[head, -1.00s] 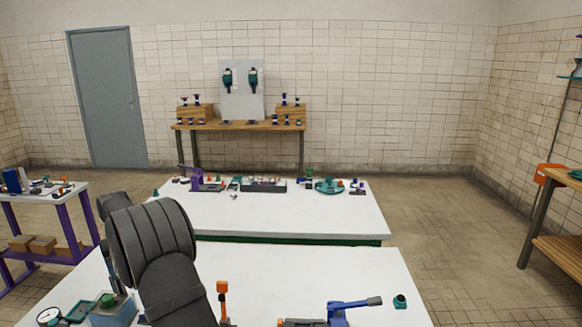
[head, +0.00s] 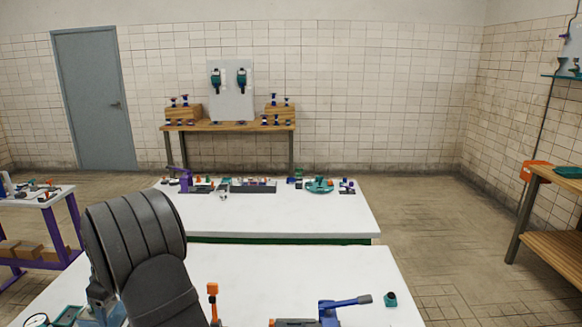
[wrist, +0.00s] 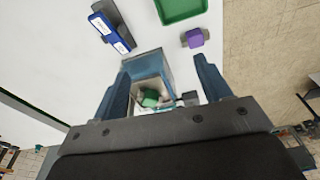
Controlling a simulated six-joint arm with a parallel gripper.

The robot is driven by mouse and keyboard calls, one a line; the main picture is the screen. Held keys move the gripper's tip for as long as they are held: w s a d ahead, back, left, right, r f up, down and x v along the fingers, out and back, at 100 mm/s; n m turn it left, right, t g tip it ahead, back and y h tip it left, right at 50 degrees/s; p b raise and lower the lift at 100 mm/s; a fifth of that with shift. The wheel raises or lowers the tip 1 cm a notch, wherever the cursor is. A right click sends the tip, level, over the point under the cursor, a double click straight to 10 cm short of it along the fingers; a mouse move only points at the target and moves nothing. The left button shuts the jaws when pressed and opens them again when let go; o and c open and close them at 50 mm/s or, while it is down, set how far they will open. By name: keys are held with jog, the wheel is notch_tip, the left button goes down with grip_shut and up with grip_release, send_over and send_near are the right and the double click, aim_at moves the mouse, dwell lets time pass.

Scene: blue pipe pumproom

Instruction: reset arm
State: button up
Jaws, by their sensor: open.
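My gripper (wrist: 163,66) shows in the wrist view with its two blue fingers spread apart and nothing held between them. Beyond the fingers is an open blue-grey box (wrist: 150,65) on the white table, with a green item (wrist: 150,98) and small pale pieces inside. I cannot tell how far the fingertips are above it. In the head view my dark arm stands at the lower left over the near table (head: 240,275); the gripper itself is not visible there.
In the wrist view, a blue labelled block (wrist: 112,30), a purple block (wrist: 194,38) and a green tray (wrist: 182,8) lie near the box. In the head view, a blue-handled clamp (head: 330,310) and an orange-topped post (head: 213,292) stand on the near table. A second white table (head: 270,215) is behind.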

jog(key=shift+n, duration=0.5)
jog(key=s+a+f, duration=0.1)
jog(key=a+f, duration=0.1)
jog(key=a, duration=0.1)
jog(key=s+a+f, duration=0.2)
jog(key=a, duration=0.1)
jog(key=s+a+f, duration=0.2)
jog(key=a+f, duration=0.1)
jog(key=shift+s+a, duration=0.1)
jog(key=shift+s, duration=0.1)
jog(key=shift+o, duration=0.4)
jog(key=shift+r, duration=0.1)
jog(key=o, duration=0.6)
jog(key=w+d+r+t+h, duration=0.1)
jog(key=w+d+r+t, duration=0.2)
jog(key=r, duration=0.4)
jog(key=w+d+r+t+h, duration=0.1)
jog(key=w+d+r+h, duration=0.15)
jog(key=d+r, duration=0.35)
jog(key=shift+y, duration=0.35)
jog(key=x, duration=0.9)
jog(key=shift+w, duration=0.25)
jog(key=shift+a+r, duration=0.1)
jog(key=shift+r, duration=0.05)
